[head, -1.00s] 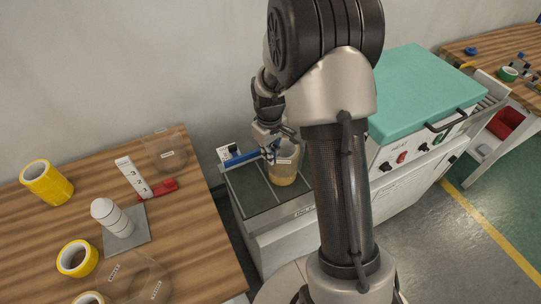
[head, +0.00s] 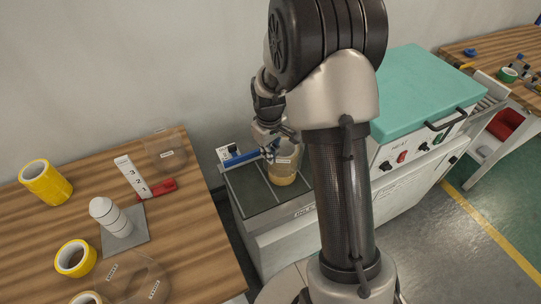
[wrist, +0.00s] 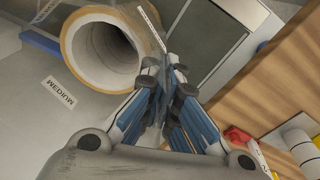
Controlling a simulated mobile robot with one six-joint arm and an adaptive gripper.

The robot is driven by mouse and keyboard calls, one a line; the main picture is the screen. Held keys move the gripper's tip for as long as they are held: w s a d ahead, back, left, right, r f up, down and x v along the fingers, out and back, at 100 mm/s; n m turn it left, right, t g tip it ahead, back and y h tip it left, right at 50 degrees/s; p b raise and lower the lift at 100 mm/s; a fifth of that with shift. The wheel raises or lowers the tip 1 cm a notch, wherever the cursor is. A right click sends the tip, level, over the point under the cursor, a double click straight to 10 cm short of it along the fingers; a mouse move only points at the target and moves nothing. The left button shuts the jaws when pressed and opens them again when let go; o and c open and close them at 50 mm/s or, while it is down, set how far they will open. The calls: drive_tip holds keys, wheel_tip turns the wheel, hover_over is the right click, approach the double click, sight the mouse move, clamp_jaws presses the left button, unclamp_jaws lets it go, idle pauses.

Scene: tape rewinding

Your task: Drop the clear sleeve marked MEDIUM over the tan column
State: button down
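The tan column (head: 284,180) stands on the dark-topped bench beside the turquoise-lidded machine. In the wrist view, it is a tan-rimmed hollow tube (wrist: 72,50) at upper left. The clear sleeve is hard to see; its MEDIUM label (wrist: 62,92) shows beside the tube in the wrist view. In the head view, the sleeve (head: 284,158) appears around the column's upper part; its lower edge is unclear. My gripper (head: 272,148) is above and behind the column. In the wrist view, its fingers (wrist: 165,75) are close together on the sleeve's thin wall, beside the column's rim.
The wooden table (head: 200,240) at left holds yellow tape rolls (head: 46,182), a white ringed post (head: 110,216), a numbered white block (head: 131,176), a red item (head: 164,187) and other labelled clear sleeves (head: 166,154). The turquoise-lidded machine (head: 420,88) stands right of my arm.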

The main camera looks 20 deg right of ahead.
wheel_tip(320, 180, down, 6)
drive_tip(key=s, duration=0.2)
drive_tip(key=shift+s+a+r+g+b, duration=0.2)
drive_tip(key=shift+s+a+g+b, duration=0.1)
drive_tip(key=shift+g+b, duration=0.15)
drive_tip(key=shift+w+f, duration=0.35)
drive_tip(key=shift+f, duration=0.1)
drive_tip(key=c, duration=2.1)
unclamp_jaws()
drive_tip(key=shift+w, duration=0.1)
drive_tip(key=shift+o, duration=0.3)
drive_tip(key=shift+w+d+r+p, duration=0.15)
drive_tip(key=shift+r+p, duration=0.45)
drive_tip(key=shift+r, duration=0.05)
drive_tip(key=shift+w+d+r+p, duration=0.15)
drive_tip(key=shift+r+p, duration=0.4)
drive_tip(key=shift+r, duration=0.05)
drive_tip(key=shift+w+a+r+p, duration=0.1)
drive_tip(key=shift+w+r+p, duration=0.05)
drive_tip(key=shift+r+p, duration=0.9)
drive_tip(key=shift+w+r+p, duration=0.1)
drive_tip(key=shift+r+p, duration=0.5)
drive_tip(key=shift+r, duration=0.75)
